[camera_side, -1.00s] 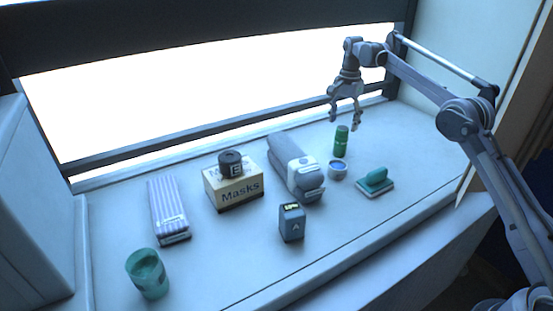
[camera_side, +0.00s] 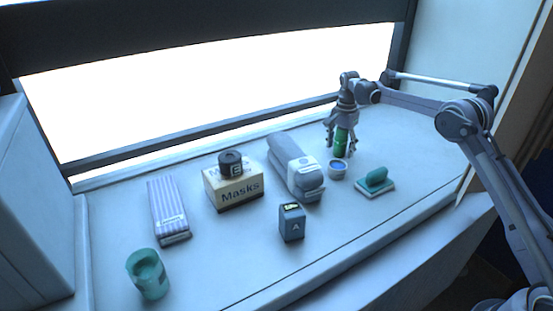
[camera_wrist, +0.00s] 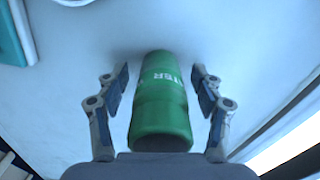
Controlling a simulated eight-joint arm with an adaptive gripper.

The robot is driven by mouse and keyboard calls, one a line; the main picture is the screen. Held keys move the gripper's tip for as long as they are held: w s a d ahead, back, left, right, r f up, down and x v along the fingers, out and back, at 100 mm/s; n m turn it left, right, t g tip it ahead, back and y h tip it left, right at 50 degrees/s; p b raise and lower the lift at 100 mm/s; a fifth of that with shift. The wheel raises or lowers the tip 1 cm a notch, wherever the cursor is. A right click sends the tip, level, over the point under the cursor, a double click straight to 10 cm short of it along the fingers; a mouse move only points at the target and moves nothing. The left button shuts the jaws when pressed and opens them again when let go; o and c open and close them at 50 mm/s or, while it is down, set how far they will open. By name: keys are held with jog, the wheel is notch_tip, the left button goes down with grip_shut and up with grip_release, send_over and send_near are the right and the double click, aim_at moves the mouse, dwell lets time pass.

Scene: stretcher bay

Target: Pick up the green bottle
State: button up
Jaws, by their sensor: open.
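The green bottle (camera_side: 341,142) stands upright on the white counter toward the right in the side view. In the wrist view the green bottle (camera_wrist: 160,105) lies between the two fingers, with white lettering on its side. My gripper (camera_side: 341,148) points down around the bottle, one finger on each side. In the wrist view my gripper (camera_wrist: 160,85) is open, and a gap shows between each finger and the bottle. The bottle's upper part is partly hidden by my gripper in the side view.
Further left are a Masks box (camera_side: 233,192) with a dark roll (camera_side: 231,163) on top, a blue box (camera_side: 291,222), a striped pack (camera_side: 168,209) and a teal cup (camera_side: 148,274).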

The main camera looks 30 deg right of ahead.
jog(key=c, duration=1.4)
jog(key=shift+o, duration=0.2)
jog(key=shift+r, duration=0.1)
